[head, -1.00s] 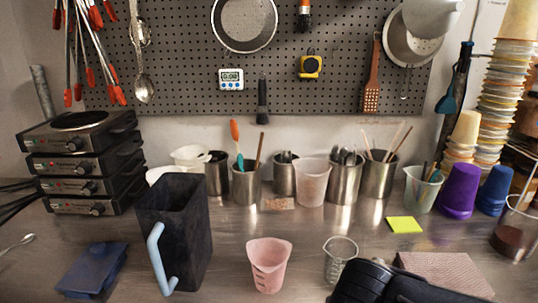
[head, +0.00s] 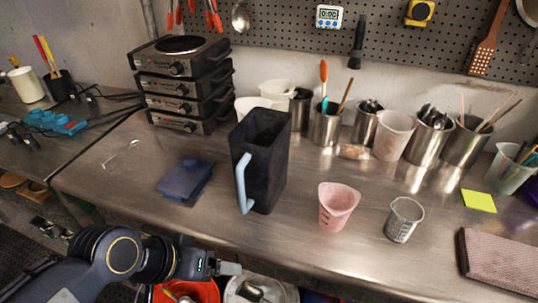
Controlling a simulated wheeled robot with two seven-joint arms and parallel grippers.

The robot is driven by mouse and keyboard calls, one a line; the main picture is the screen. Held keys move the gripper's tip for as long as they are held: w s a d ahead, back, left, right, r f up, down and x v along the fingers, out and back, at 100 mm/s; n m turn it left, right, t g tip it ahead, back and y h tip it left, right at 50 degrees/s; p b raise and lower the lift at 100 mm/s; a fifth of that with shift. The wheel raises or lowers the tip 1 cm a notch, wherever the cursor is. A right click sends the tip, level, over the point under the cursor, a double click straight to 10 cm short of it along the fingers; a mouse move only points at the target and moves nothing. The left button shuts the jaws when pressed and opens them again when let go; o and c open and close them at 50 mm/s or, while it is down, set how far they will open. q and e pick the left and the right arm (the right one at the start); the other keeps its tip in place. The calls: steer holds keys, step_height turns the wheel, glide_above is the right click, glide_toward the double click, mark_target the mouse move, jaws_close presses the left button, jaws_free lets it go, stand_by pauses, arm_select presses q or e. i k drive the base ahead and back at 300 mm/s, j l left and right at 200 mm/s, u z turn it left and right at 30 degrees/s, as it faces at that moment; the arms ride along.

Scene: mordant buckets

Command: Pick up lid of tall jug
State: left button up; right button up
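The tall jug (head: 268,165) is black with a pale blue handle and stands upright on the steel bench, open at the top. A flat dark blue piece (head: 185,179), which looks like its lid, lies on the bench to the left of the jug, apart from it. My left gripper (head: 232,269) is low in the head view, in front of the bench's front edge, below and to the right of the lid and touching neither. Its fingers are too small and dark to tell open from shut. My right gripper is out of view.
A pink measuring cup (head: 337,207) and a clear beaker (head: 404,219) stand right of the jug. Stacked hot plates (head: 183,85) stand behind the lid. Bench around the lid is mostly clear. An orange bucket (head: 185,292) sits below the front edge.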

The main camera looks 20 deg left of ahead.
mark_target(188, 176)
steer(key=u, duration=1.35)
